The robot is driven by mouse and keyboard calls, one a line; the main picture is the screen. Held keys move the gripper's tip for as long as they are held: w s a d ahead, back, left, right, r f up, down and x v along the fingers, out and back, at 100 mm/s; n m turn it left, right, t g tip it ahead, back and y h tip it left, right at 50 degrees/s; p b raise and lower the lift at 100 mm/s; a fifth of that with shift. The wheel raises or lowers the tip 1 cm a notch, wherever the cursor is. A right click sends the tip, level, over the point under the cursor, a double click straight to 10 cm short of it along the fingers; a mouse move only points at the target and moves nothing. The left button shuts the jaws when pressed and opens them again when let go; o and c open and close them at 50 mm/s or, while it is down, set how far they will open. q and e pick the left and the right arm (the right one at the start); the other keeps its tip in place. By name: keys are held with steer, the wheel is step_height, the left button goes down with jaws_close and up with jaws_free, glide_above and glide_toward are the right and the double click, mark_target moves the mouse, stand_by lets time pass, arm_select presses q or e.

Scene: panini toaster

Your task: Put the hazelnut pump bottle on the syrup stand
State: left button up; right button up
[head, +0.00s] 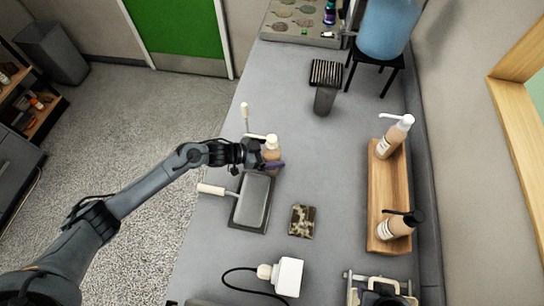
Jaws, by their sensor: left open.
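A tan pump bottle (272,153) with a pale pump head stands on the grey counter left of the stand; I cannot read its label. My left gripper (270,163) is open at this bottle, with a finger showing in front of its lower part. Whether the fingers touch it I cannot tell. The wooden syrup stand (388,183) runs along the right side of the counter. It holds a bottle with a white pump (391,141) at its far end and one with a black pump (397,228) at its near end, with bare wood between them. My right gripper is not in view.
A grey panini press (252,203) with a pale handle lies just below the gripper. A patterned square (302,221), a white box with a cable (288,277) and a metal-framed item (380,287) are nearer. A dark container (324,100) stands farther back. Counter between bottle and stand is clear.

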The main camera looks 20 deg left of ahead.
arm_select(q)
steer(key=shift+x, duration=0.75)
steer(key=c, duration=1.4)
steer(key=shift+c, duration=1.3)
steer(key=shift+r, duration=0.2)
